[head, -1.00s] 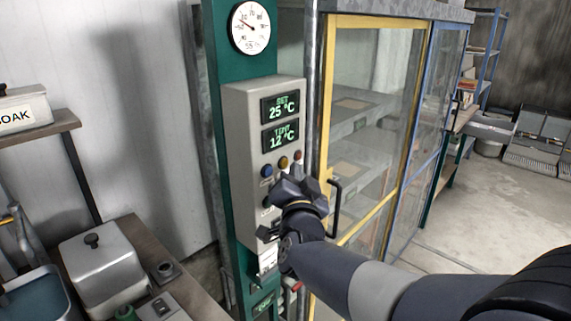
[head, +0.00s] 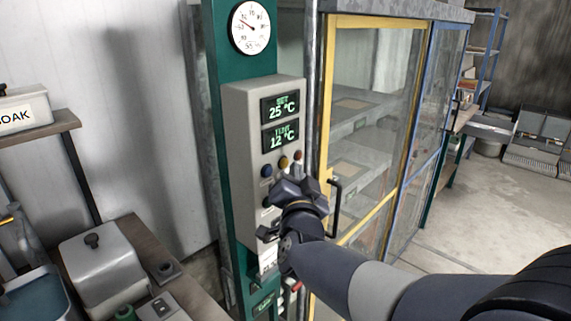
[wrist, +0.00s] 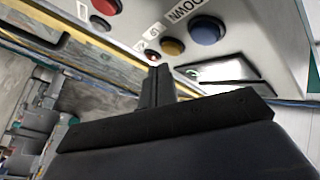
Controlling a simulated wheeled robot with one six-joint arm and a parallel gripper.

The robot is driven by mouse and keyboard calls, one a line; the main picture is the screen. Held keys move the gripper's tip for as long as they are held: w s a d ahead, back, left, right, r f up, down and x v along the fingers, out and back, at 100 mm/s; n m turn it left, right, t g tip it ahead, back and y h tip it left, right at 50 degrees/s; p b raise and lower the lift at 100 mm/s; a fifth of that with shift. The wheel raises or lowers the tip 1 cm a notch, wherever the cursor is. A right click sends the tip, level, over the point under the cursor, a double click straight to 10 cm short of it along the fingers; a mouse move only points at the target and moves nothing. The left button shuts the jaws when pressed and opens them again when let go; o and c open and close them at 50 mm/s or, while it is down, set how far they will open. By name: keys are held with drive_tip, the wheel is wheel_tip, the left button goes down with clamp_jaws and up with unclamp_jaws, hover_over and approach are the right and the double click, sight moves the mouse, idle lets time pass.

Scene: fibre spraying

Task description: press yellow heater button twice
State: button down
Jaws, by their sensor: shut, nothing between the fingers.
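The control panel (head: 240,150) is a grey box on a green post, with green displays reading 25 °C and 12 °C. Below them the yellow button (head: 283,162) sits between a blue button (head: 266,171) and a red one (head: 297,155). In the wrist view a yellow button (wrist: 172,46) shows beside a blue button (wrist: 207,30) near a "DOWN" label. My gripper (wrist: 158,69) is shut and empty, its tips close to the yellow button and a small glowing lamp (wrist: 152,56). I cannot tell whether they touch the panel. My gripper and wrist hide the lower panel in the head view.
A glazed cabinet with a yellow door frame (head: 420,95) and a black handle (head: 335,208) stands just right of my gripper. A round gauge (head: 250,27) is above the panel. A bench with a lidded metal box (head: 103,270) is at lower left. Open floor lies at right.

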idle(0.3)
drive_tip(key=shift+w+a, duration=0.3)
drive_tip(key=shift+w+a, duration=0.25)
drive_tip(key=shift+a, duration=0.1)
idle(0.7)
drive_tip(key=shift+s+d+b, duration=0.1)
drive_tip(key=shift+d+b, duration=0.05)
drive_tip(key=shift+b, duration=0.15)
drive_tip(key=shift+s+d+b, duration=0.3)
drive_tip(key=shift+s+d, duration=0.15)
drive_tip(key=shift+d, duration=0.05)
drive_tip(key=s+d+b, duration=0.1)
drive_tip(key=d, duration=0.1)
drive_tip(key=s+d+b, duration=0.1)
drive_tip(key=s+d, duration=0.1)
idle(0.6)
idle(0.5)
